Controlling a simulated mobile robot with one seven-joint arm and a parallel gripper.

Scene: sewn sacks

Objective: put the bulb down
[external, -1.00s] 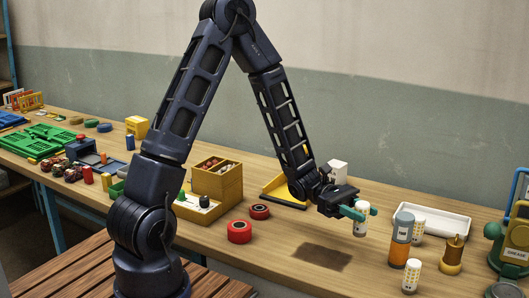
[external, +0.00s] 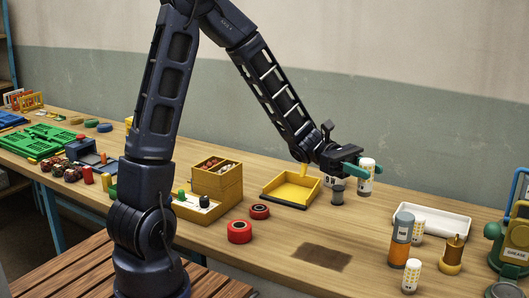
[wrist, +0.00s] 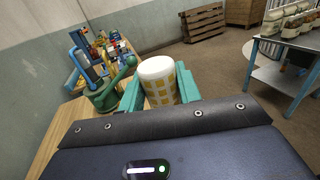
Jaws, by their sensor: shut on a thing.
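The bulb seems to be the white cylinder with yellow squares (external: 366,181) in my gripper; it also fills the middle of the wrist view (wrist: 160,82). My gripper (external: 364,170) has its teal fingers shut on its sides, and in the wrist view the fingers (wrist: 160,92) flank it. It is upright over the back part of the workbench (external: 300,228), right of the yellow dustpan-like tray. I cannot tell whether its base touches the bench.
A white tray (external: 445,222), an orange-grey bottle (external: 400,240) and a similar patterned cylinder (external: 411,276) stand to the right. Bare bench lies around the dark patch (external: 322,256).

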